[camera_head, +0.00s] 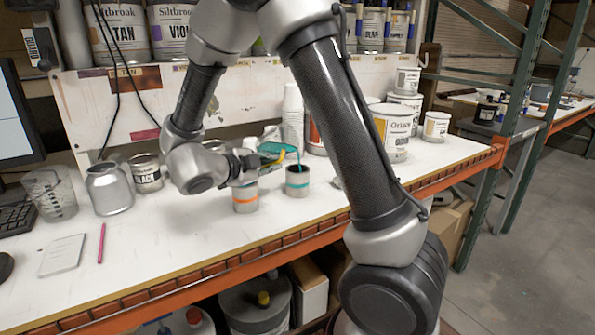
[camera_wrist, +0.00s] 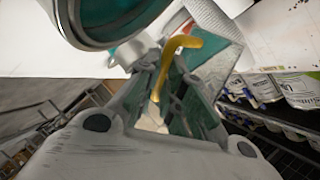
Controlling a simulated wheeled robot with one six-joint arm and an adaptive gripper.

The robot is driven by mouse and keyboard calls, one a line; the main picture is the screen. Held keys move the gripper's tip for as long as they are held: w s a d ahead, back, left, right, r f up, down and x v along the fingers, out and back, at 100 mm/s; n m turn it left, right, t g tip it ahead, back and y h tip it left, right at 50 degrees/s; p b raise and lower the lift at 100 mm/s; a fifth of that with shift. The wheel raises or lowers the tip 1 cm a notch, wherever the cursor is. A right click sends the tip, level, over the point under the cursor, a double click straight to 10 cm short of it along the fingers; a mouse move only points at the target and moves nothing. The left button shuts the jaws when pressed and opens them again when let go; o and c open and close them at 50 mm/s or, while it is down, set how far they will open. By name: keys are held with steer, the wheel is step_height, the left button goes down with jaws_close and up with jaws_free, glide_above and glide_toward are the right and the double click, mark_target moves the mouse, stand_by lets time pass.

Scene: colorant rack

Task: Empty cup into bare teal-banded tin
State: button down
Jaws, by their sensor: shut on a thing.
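My gripper (camera_head: 252,162) is shut on a clear cup (camera_head: 272,147) smeared with teal, held tipped toward the right above the bench. A thin teal stream falls from the cup's lip into the open teal-banded tin (camera_head: 297,181), which stands upright below it. How much is left in the cup is unclear. In the wrist view my gripper (camera_wrist: 165,100) has the teal-stained cup (camera_wrist: 212,68) between its fingers, with a yellow piece across it. A large round metal rim with teal fills the wrist view's upper left; I cannot tell which vessel it is.
An orange-banded tin (camera_head: 245,197) stands just below my gripper. White stacked cups (camera_head: 292,118) stand behind. A silver can (camera_head: 110,188), a black-labelled tin (camera_head: 146,173) and a clear beaker (camera_head: 50,193) are to the left. The bench front is mostly clear.

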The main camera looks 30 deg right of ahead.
steer(key=shift+f, duration=0.1)
stand_by(0.9)
steer(key=shift+w+r+m+t+p, duration=0.1)
steer(key=shift+r+m+t+p, duration=0.2)
steer(key=shift+m+t+p, duration=0.45)
stand_by(3.3)
steer(key=shift+f+m+y, duration=0.3)
steer(key=shift+m, duration=0.15)
stand_by(2.5)
